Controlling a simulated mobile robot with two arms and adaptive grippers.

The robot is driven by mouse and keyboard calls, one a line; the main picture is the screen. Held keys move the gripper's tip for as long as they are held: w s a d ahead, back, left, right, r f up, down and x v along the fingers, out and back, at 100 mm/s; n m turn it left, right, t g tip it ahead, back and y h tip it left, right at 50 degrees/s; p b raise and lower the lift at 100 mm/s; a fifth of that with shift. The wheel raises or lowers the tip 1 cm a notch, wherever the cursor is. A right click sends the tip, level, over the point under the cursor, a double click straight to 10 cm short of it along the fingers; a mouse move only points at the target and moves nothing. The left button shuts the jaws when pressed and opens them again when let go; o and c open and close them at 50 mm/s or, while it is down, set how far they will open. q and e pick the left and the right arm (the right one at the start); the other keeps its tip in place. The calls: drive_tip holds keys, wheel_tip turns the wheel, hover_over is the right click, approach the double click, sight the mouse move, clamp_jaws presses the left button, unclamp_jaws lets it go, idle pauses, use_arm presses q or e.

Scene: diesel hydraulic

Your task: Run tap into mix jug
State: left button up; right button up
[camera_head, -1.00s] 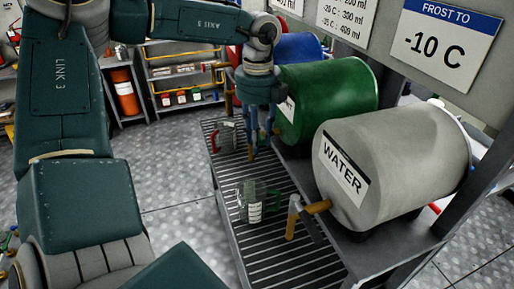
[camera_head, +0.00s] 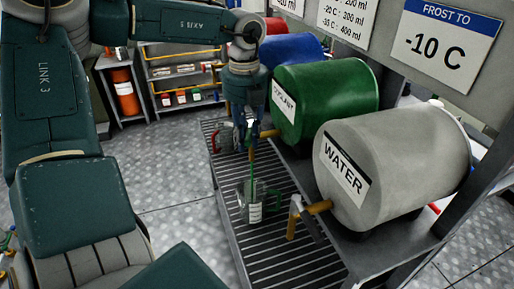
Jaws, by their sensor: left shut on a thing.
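My left gripper (camera_head: 243,148) is at the tap (camera_head: 268,133) of the green drum labelled COOLANT (camera_head: 325,100), shut on what looks like its handle, which the fingers mostly hide. A thin green stream (camera_head: 252,165) runs down from the tap into a clear jug with a green handle (camera_head: 254,212). This jug stands upright on the slatted drip tray (camera_head: 285,262). A second clear jug with a red handle (camera_head: 220,143) stands farther back, partly behind the gripper. My right gripper is not in view.
The grey WATER drum (camera_head: 395,165) stands nearer, its brass tap (camera_head: 300,215) over the tray, right of the green-handled jug. A blue drum (camera_head: 293,49) is farther back. Signs (camera_head: 445,45) hang above. Open floor (camera_head: 180,215) lies left of the tray.

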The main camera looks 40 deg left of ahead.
use_arm(q)
drive_tip(key=m, duration=0.1)
drive_tip(key=a+m, duration=0.1)
drive_tip(key=m, duration=0.2)
drive_tip(key=shift+s+a+r, duration=0.1)
drive_tip(key=shift+s+a, duration=0.25)
drive_tip(key=shift+s+d+f, duration=0.1)
drive_tip(key=shift+s+f, duration=0.05)
drive_tip(key=shift+f, duration=0.05)
idle(4.7)
idle(1.3)
drive_tip(key=d+n, duration=0.1)
drive_tip(key=n, duration=0.1)
drive_tip(key=w+d+n, duration=0.1)
drive_tip(key=n, duration=0.1)
drive_tip(key=shift+w+d+n, duration=0.1)
drive_tip(key=shift+w+n, duration=0.05)
drive_tip(key=shift+n, duration=0.25)
drive_tip(key=n, duration=0.1)
drive_tip(key=w+d+n, duration=0.1)
drive_tip(key=n, duration=0.2)
drive_tip(key=shift+w+d+r, duration=0.1)
drive_tip(key=shift+w+d, duration=0.15)
drive_tip(key=shift+w, duration=0.1)
drive_tip(key=o, duration=1)
drive_tip(key=shift+o, duration=0.2)
drive_tip(key=shift+w+d, duration=0.15)
